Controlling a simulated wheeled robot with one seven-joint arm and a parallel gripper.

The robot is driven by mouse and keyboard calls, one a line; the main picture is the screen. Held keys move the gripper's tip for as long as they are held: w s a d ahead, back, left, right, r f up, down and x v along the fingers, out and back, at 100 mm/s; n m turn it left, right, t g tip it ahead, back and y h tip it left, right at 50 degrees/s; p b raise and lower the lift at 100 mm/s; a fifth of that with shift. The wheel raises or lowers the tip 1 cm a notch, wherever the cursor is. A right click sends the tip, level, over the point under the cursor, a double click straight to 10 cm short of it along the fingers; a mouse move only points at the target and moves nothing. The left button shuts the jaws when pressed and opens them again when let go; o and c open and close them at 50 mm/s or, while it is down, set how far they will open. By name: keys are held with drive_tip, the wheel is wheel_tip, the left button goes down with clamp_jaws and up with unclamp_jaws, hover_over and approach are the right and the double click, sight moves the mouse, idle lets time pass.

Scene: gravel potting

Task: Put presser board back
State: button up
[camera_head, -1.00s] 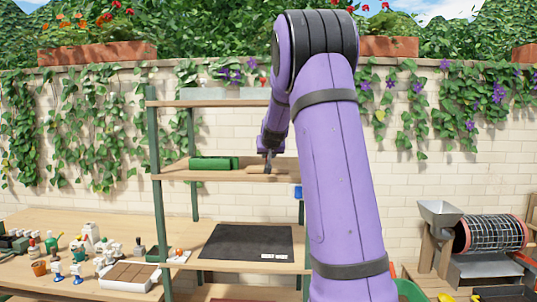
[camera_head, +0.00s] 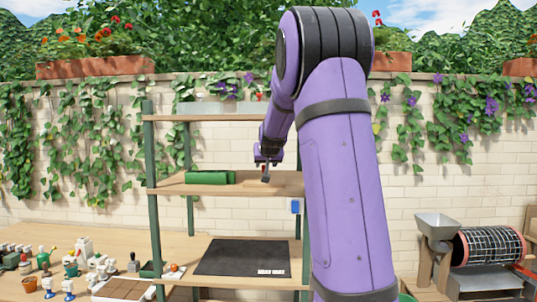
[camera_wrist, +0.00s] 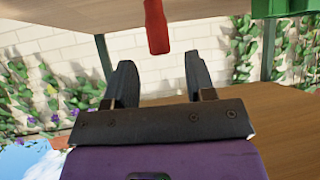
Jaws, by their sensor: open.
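The presser board (camera_head: 258,183) lies on the middle wooden shelf (camera_head: 205,189) of the rack, small and pale in the head view. Its upright handle is red (camera_wrist: 157,28) in the wrist view, which looks upside down. My gripper (camera_wrist: 160,62) is open and empty. Its two fingers are spread wide, and the handle is ahead of the gap between them, apart from both. In the head view my gripper (camera_head: 267,160) is at the handle's upper end. The board's flat part is hard to make out against the wood.
An upper shelf (camera_wrist: 260,125) is close to my gripper. A dark mat (camera_head: 240,257) covers the shelf below. The work table at left holds several pots and tools.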

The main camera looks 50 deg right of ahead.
drive_tip(key=v, duration=0.8)
drive_tip(key=s+a+f+n+y, duration=0.25)
drive_tip(key=s+a, duration=0.25)
drive_tip(key=a, duration=0.5)
drive_tip(key=s+a+f+n+y, duration=0.1)
drive_tip(key=s+a+y, duration=0.2)
drive_tip(key=s+a, duration=0.5)
drive_tip(key=s+a+f+n+g, duration=0.1)
drive_tip(key=s+a+f+n, duration=0.1)
drive_tip(key=s+a+f, duration=0.2)
drive_tip(key=s+a+f+n+g+y, duration=0.1)
drive_tip(key=s+a+f, duration=0.3)
drive_tip(key=s+a, duration=0.6)
drive_tip(key=a+n+g, duration=0.1)
drive_tip(key=a, duration=0.1)
drive_tip(key=shift+a+g, duration=0.3)
